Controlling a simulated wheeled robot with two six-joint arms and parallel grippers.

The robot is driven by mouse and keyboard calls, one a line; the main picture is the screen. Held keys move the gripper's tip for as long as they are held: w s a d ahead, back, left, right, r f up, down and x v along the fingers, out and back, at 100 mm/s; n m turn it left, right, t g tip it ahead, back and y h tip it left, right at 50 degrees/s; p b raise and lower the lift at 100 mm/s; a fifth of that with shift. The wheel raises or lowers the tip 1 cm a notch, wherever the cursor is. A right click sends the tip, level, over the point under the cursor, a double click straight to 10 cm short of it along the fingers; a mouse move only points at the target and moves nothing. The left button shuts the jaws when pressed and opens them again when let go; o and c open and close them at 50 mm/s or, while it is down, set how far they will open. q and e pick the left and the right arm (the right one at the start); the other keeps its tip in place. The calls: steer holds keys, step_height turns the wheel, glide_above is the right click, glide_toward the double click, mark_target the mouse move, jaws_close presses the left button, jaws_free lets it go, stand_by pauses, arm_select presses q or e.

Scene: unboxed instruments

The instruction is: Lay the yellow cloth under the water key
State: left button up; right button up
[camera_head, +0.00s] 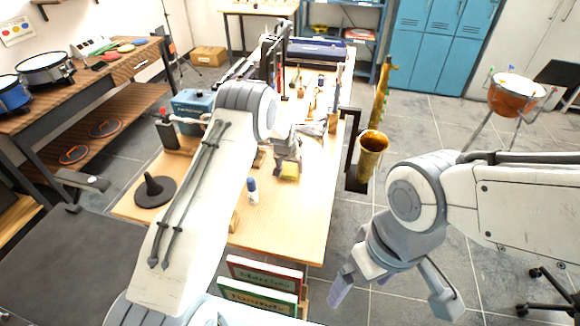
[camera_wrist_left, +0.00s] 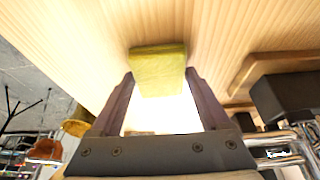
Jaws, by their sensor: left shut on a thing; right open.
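The yellow cloth (camera_head: 290,170) is a small folded piece above the wooden table. My left gripper (camera_head: 288,160) is shut on it. In the left wrist view the cloth (camera_wrist_left: 158,70) sits between the two fingertips, with the pale table top behind it. I cannot tell whether it touches the table. I cannot make out a water key. My right gripper (camera_head: 392,296) is open and empty over the floor, right of the table.
The near right of the table top is clear.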

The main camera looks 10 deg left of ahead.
arm_select(q)
steer(key=shift+f, duration=0.2)
steer(key=o, duration=1.2)
steer(key=shift+c, duration=0.2)
steer(key=shift+r, duration=0.25)
steer(key=shift+s+r, duration=0.1)
steer(key=shift+r, duration=0.25)
steer(key=b+v, duration=0.1)
steer(key=v, duration=1)
steer(key=shift+s, duration=0.15)
